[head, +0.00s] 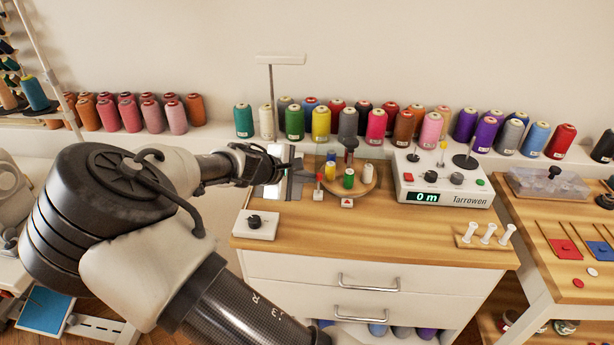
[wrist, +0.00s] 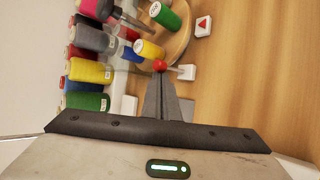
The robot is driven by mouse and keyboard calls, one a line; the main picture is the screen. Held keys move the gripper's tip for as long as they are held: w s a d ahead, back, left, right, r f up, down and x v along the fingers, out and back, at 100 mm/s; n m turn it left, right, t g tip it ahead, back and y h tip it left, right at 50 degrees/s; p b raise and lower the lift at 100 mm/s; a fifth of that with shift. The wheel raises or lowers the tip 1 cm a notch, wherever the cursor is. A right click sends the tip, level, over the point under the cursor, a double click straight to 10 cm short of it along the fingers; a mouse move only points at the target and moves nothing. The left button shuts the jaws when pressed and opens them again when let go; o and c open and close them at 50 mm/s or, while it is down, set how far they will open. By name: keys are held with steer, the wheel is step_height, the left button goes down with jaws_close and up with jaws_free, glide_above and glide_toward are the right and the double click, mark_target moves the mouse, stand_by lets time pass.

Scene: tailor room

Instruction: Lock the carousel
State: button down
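The carousel is a round wooden disc (head: 366,185) holding yellow, green and other spools; its edge shows at the top of the wrist view (wrist: 184,42). At its left side stands a small lever with a red ball knob (head: 319,177), on a white block (wrist: 187,72). In the wrist view the red knob (wrist: 159,66) is just beyond my fingertips. My gripper (wrist: 161,78) has its fingers together with nothing visible between them. In the head view my gripper (head: 306,170) is left of the lever. I cannot tell whether the fingertips touch the knob.
A white block with a red triangle (head: 347,202) sits in front of the disc. A white winder box (head: 445,190) reading "0 m" stands to the right. A black-knobbed white box (head: 256,223) is at the front left.

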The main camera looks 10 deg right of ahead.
steer(key=shift+s+a+f, duration=0.1)
steer(key=shift+s+f, duration=0.15)
steer(key=shift+s, duration=0.3)
steer(key=shift+s+m+t+h+b, duration=0.45)
steer(key=shift+t+h+b, duration=0.15)
steer(key=shift+t+b, duration=0.5)
steer(key=shift+s, duration=0.1)
steer(key=shift+s+a+f, duration=0.15)
steer(key=shift+s+f, duration=0.05)
steer(key=shift+s, duration=0.15)
stand_by(0.6)
steer(key=shift+w+f, duration=0.2)
steer(key=shift+w, duration=0.6)
